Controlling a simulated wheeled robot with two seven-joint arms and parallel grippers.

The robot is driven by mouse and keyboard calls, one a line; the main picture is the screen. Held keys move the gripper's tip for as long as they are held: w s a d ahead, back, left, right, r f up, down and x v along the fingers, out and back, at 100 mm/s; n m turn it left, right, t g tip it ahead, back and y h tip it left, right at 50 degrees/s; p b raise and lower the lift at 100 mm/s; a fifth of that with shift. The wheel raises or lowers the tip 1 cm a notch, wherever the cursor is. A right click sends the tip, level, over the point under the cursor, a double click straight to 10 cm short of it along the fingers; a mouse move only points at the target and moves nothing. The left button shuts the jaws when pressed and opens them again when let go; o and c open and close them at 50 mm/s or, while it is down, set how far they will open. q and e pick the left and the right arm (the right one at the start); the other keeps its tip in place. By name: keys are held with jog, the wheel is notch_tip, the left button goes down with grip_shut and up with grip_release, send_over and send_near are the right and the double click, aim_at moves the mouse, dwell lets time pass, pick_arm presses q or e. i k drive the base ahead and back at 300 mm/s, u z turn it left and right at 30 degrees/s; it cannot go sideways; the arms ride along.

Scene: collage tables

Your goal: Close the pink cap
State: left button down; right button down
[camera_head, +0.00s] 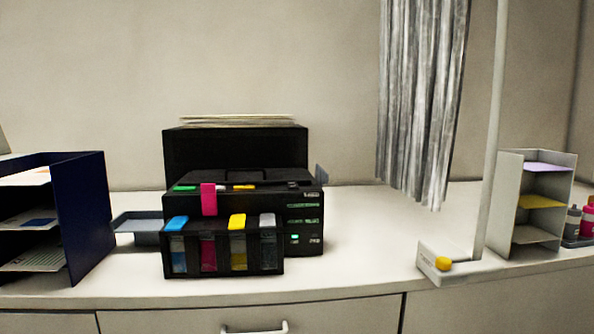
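The pink cap (208,199) stands upright, raised above the tank row at the front of the black printer (310,203). The blue cap (176,223), the yellow cap (237,221) and the grey cap (267,220) sit lower, at the top edge of the ink tank unit (224,268). The pink ink tank (208,256) is below the pink cap. The opening behind the tank's front edge cannot be made out. Neither of my grippers is in view.
A dark blue paper organiser (85,215) stands at the left, with a grey tray (138,226) beside the printer. A white stand (445,262) with a yellow knob (443,264) and a grey organiser (512,205) are at the right. The counter between printer and stand is clear.

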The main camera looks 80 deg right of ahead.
aim_at(209, 194)
jog(key=z, duration=2.15)
